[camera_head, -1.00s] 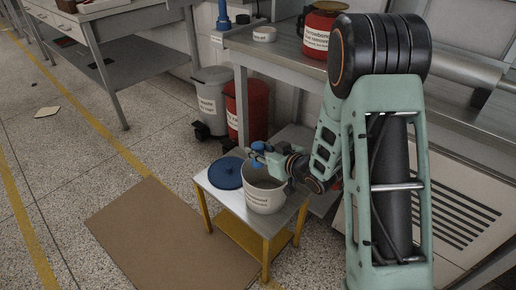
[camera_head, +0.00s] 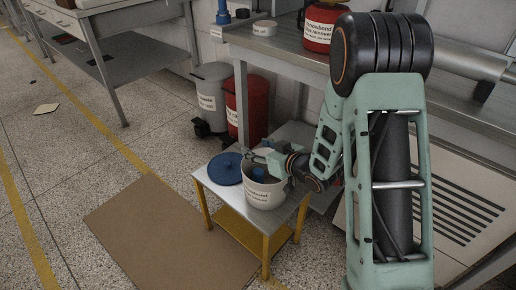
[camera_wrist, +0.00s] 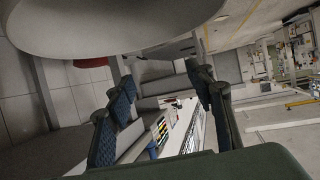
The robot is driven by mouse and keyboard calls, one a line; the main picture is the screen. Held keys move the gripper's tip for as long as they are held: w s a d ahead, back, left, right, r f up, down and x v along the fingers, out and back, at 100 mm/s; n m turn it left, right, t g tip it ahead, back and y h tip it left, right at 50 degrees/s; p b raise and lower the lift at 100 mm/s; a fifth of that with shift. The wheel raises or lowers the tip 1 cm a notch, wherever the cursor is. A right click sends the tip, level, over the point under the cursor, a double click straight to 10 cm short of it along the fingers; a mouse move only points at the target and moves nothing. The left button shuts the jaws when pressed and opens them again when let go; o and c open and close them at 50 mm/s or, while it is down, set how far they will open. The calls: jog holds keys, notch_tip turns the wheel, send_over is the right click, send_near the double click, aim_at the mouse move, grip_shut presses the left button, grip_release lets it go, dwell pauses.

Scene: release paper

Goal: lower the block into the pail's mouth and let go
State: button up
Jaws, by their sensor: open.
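The white labelled pail (camera_head: 264,194) stands upright on a small table with yellow legs. A blue patch, which looks like the block (camera_head: 258,173), shows inside the pail's mouth, below my gripper and apart from it. My gripper (camera_head: 256,153) is over the pail's mouth at its far side. In the wrist view my gripper (camera_wrist: 160,100) is open with nothing between its two dark blue pads. The pail (camera_wrist: 110,25) fills the upper left of that view as a pale curved shape. The block is not visible there.
A blue round lid (camera_head: 226,169) lies on the small table (camera_head: 232,198), left of the pail. A cardboard sheet (camera_head: 165,240) lies on the floor to the left. A red bin (camera_head: 246,108) and a grey bin (camera_head: 210,95) stand behind, beside a metal bench (camera_head: 275,45).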

jog(key=v, duration=1.2)
jog(key=shift+r, duration=0.2)
